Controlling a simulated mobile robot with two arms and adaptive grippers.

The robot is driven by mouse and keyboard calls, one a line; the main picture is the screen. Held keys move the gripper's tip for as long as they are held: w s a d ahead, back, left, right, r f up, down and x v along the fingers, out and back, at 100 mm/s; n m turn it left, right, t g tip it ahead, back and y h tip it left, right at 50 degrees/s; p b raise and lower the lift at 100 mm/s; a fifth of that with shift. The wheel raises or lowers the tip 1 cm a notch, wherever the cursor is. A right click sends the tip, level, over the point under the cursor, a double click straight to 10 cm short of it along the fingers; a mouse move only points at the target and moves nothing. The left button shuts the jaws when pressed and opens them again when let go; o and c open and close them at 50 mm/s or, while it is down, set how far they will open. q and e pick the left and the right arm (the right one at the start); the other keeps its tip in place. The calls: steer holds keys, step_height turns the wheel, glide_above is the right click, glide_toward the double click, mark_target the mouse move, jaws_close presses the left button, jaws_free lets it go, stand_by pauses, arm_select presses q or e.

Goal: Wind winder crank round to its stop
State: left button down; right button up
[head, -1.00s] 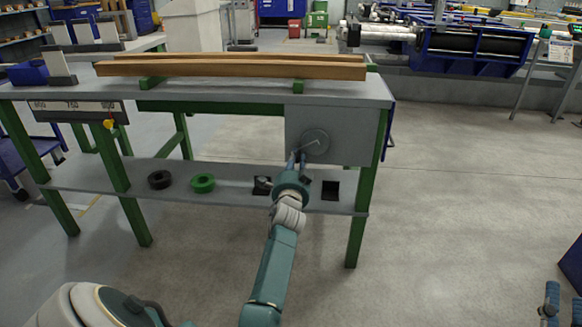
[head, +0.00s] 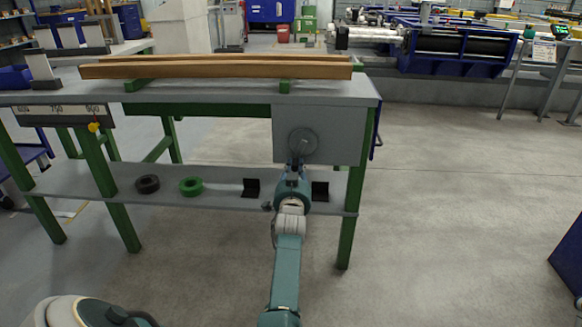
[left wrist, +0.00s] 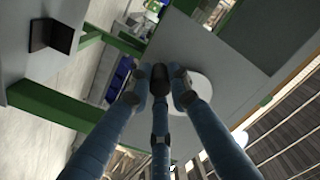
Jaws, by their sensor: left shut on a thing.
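The winder is a grey disc (head: 303,142) on the grey panel at the right end of the table. It also shows as a pale disc in the left wrist view (left wrist: 190,92). My left gripper (head: 297,165) is just below the disc's centre, its arm reaching up from the bottom of the head view. In the left wrist view its blue-grey fingers (left wrist: 160,85) are closed around the dark crank handle (left wrist: 160,75). The crank arm is mostly hidden by the gripper.
Long wooden beams (head: 215,70) lie on the runout table (head: 200,97). The lower shelf (head: 225,190) holds a black ring (head: 147,184), a green ring (head: 191,186) and black brackets (head: 320,191). A green leg (head: 348,225) stands right of my arm. The floor to the right is clear.

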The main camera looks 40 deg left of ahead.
arm_select(q)
steer(key=shift+w+d+n, duration=0.2)
steer(key=shift+d+n, duration=0.1)
steer(key=shift+n, duration=0.4)
steer(key=shift+w+d+f+n+p, duration=0.2)
steer(key=shift+d+n+p, duration=0.1)
steer(key=shift+n, duration=0.5)
arm_select(e)
steer(key=shift+w+f+g+h, duration=0.4)
steer(key=shift+w+f+g, duration=0.3)
steer(key=shift+w+f, duration=0.5)
steer(key=shift+w+r, duration=0.1)
arm_select(q)
steer(key=c, duration=1.6)
jaws_free()
steer(key=shift+o, duration=0.2)
